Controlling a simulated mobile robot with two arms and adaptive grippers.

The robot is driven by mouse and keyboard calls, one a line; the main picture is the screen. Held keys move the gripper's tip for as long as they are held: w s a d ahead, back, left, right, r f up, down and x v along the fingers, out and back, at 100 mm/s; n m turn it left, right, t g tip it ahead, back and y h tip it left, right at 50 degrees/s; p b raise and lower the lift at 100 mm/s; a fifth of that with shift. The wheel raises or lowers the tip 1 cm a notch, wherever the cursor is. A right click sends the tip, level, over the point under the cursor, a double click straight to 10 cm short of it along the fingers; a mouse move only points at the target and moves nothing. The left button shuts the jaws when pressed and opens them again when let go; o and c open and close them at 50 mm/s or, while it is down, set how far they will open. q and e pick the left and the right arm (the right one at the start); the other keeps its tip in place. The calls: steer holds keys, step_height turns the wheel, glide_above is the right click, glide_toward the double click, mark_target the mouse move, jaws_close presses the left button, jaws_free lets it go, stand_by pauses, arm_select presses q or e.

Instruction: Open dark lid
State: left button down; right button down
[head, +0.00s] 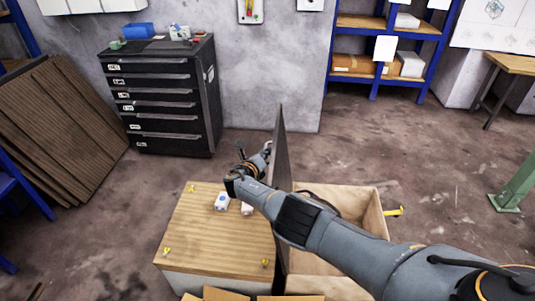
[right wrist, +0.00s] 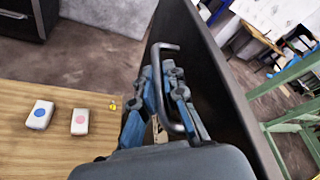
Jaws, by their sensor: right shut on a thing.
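The dark lid (head: 281,150) stands upright, nearly edge-on in the head view, between the wooden tabletop and an open wooden box (head: 376,212). In the right wrist view the lid's dark face (right wrist: 218,75) fills the right-middle, with a grey U-shaped handle (right wrist: 175,47) on it. My right gripper (right wrist: 168,75) is shut on the handle; its blue-grey fingers lie around the bar. In the head view my right gripper (head: 262,155) is at the lid's left face, with its arm crossing over the box. My left gripper is not in view.
A wooden tabletop (head: 190,240) holds a white button block with a blue button (head: 221,201) and another with a pink button (right wrist: 80,121). Yellow pieces sit near its corners. A black drawer cabinet (head: 160,100) stands behind. Open floor (head: 430,160) lies to the right.

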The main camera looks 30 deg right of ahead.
steer(key=c, duration=1.7)
jaws_free()
steer(key=shift+s+d+f, duration=0.1)
steer(key=shift+s+f, duration=0.1)
steer(key=shift+f, duration=0.1)
steer(key=shift+w+r, duration=0.1)
steer(key=shift+r, duration=0.1)
steer(key=shift+s+a, duration=0.35)
steer(key=shift+a, duration=0.25)
steer(key=shift+s+a+r, duration=0.4)
steer(key=shift+s+a, duration=0.05)
steer(key=shift+s, duration=0.2)
steer(key=v, duration=0.9)
